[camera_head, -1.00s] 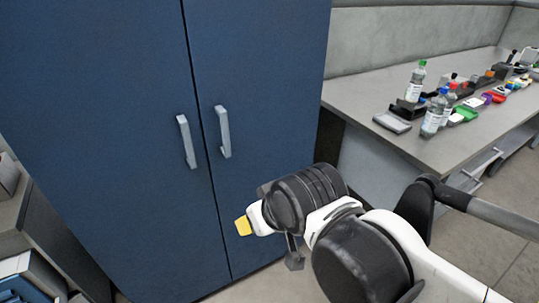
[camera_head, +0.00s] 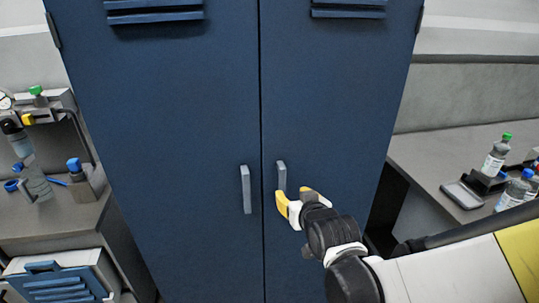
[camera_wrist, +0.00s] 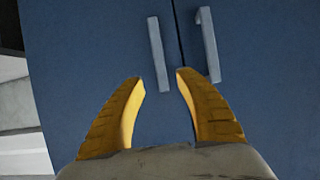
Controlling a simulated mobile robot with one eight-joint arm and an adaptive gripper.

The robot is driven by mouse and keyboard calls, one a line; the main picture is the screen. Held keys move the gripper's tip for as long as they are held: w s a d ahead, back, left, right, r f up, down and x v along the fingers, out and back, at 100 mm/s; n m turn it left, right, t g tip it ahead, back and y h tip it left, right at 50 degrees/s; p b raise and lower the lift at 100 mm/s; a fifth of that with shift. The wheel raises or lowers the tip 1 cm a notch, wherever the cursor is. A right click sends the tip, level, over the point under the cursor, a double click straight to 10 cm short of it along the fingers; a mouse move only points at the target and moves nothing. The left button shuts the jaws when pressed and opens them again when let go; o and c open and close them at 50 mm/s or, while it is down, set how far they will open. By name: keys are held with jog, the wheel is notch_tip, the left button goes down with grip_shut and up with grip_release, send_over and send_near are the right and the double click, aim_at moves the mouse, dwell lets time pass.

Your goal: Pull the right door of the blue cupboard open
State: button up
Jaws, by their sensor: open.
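The blue cupboard (camera_head: 160,110) has two shut doors with a dark seam between them. The right door (camera_head: 345,110) carries a grey vertical bar handle (camera_head: 281,176) near the seam. The left door's handle (camera_head: 246,189) stands just across the seam. My gripper (camera_head: 296,197) is open and empty, with yellow fingers, in front of the right door beside the lower end of its handle. The wrist view appears turned over: the right door's handle (camera_wrist: 158,55) is on the left there, its end showing between my fingertips (camera_wrist: 160,78). Contact cannot be told.
A grey bench (camera_head: 430,165) with bottles and a small dark tray stands right of the cupboard. Another bench (camera_head: 60,222) with bottles and equipment stands left, a blue slatted crate (camera_head: 60,284) low before it. The door fronts are otherwise clear.

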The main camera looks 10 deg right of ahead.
aim_at(283, 184)
jog(key=b+x, duration=0.1)
jog(key=x, duration=0.2)
jog(key=b+x, duration=0.1)
jog(key=x, duration=0.3)
jog(key=b+x, duration=0.1)
jog(key=x, duration=0.3)
jog(key=shift+w+r, duration=0.25)
jog(key=shift+r, duration=0.1)
grip_shut()
